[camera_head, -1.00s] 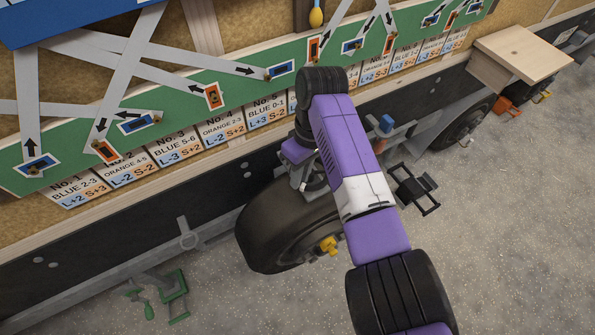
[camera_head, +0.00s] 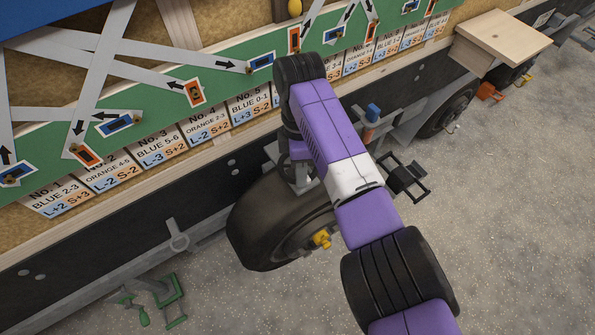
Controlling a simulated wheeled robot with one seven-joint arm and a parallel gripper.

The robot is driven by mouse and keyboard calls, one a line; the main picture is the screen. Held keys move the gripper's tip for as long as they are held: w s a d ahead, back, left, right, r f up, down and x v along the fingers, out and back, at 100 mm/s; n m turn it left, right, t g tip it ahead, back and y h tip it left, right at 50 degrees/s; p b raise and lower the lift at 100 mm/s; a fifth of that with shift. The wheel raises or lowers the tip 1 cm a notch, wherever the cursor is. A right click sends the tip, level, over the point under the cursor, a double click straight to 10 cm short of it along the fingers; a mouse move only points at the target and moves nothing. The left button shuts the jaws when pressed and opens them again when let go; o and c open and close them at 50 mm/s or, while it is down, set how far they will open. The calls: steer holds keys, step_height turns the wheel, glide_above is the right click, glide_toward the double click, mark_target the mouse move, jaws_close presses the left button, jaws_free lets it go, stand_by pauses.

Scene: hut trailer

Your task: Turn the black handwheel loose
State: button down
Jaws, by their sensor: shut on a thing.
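My gripper (camera_head: 305,185) shows only in part, as grey pieces below my purple wrist, just above and behind the near tyre (camera_head: 262,225) of the trailer. My own arm crosses in front of it, so the fingertips are mostly hidden. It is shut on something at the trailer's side.
A black rectangular frame (camera_head: 408,180) juts out right of my arm, below a blue-topped handle (camera_head: 372,112). A yellow fitting (camera_head: 322,239) sits at the tyre's hub. A green crank (camera_head: 170,303) stands lower left. A wooden box (camera_head: 502,38) is upper right. The grey floor in front is clear.

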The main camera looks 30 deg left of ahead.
steer(key=shift+w+d+n, duration=0.1)
steer(key=shift+w+n, duration=0.05)
steer(key=shift+n, duration=0.35)
steer(key=c, duration=1.7)
jaws_free()
steer(key=shift+r, duration=0.1)
step_height(320, 180, up, 8)
steer(key=w+a, duration=0.1)
steer(key=shift+f, duration=0.2)
steer(key=shift+f, duration=0.1)
